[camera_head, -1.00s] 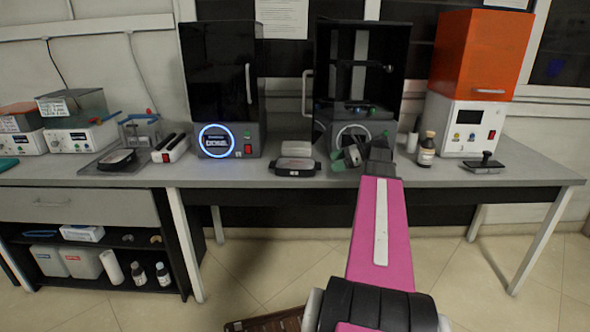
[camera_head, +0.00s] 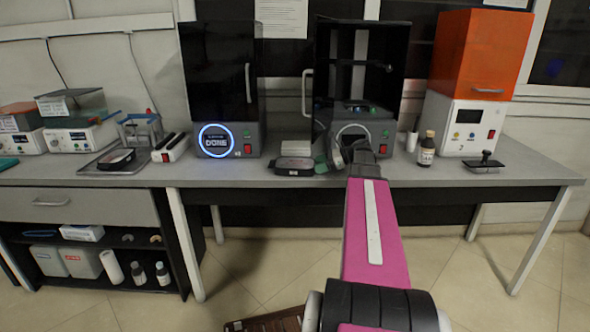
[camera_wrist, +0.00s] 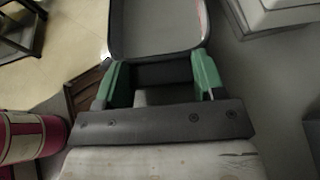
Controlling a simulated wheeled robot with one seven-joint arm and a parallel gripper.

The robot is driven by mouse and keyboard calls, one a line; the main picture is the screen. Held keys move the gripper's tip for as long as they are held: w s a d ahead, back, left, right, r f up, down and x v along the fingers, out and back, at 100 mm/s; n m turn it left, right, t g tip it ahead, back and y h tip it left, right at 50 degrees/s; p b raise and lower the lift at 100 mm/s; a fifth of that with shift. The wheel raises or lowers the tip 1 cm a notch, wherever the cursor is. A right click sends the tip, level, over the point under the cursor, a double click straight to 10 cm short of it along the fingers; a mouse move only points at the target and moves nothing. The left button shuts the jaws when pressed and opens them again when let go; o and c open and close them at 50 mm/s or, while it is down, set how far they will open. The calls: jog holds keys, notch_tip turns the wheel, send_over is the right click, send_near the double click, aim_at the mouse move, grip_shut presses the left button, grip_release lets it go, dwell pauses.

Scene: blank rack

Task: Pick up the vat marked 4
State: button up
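A dark, shallow vat (camera_head: 295,171) with a pale label on its front lies on the bench, left of centre. I cannot read its number. In the wrist view, a grey-rimmed vat (camera_wrist: 157,52) lies just ahead of my gripper (camera_wrist: 158,74). Its near edge is at the green fingertips, which are apart, one toward each side of it. I cannot tell whether they touch it. In the head view, my gripper (camera_head: 328,160) is at the vat's right end, low over the bench. A second dark vat (camera_head: 116,159) lies in a tray at the left.
The black printer with its door open (camera_head: 385,130) stands behind my gripper. A closed black printer (camera_head: 215,80) stands to its left. A brown bottle (camera_head: 426,150) and an orange-topped machine (camera_head: 482,60) are at the right. The bench front (camera_head: 240,175) is clear.

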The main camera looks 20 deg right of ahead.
jog(key=shift+c, duration=0.9)
jog(key=shift+r, duration=0.15)
